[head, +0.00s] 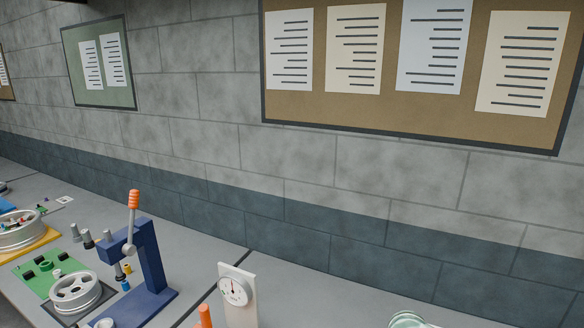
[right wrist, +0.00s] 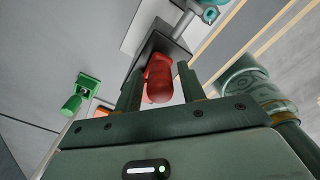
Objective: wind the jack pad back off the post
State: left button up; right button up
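My right gripper (right wrist: 160,82) fills the lower middle of the right wrist view. Its two dark fingers stand apart, with a rounded red handle (right wrist: 158,80) between them. A pale gap shows between the handle and the right finger; I cannot tell whether the left finger touches it. Just beyond the handle is a dark block (right wrist: 152,48). A grey rod (right wrist: 186,20) with a teal ring (right wrist: 210,14) stands past it. I cannot identify the jack pad or its post for certain. My left gripper is not seen in either view.
In the head view, a blue press (head: 150,262) with an orange-tipped lever (head: 133,200), a wheel (head: 75,292) and a dial gauge (head: 235,290) stand on the grey bench. An orange knob (head: 205,316) shows at the bottom edge. A green fitting (right wrist: 88,84) is left in the wrist view.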

grip_shut()
jog(key=shift+s+a+r+p, duration=0.15)
jog(key=shift+s+a+p, duration=0.35)
jog(key=shift+s+p, duration=0.5)
jog(key=shift+s+a+p, duration=0.15)
jog(key=shift+a+p, duration=0.1)
jog(key=shift+p, duration=0.1)
jog(key=shift+a, duration=0.15)
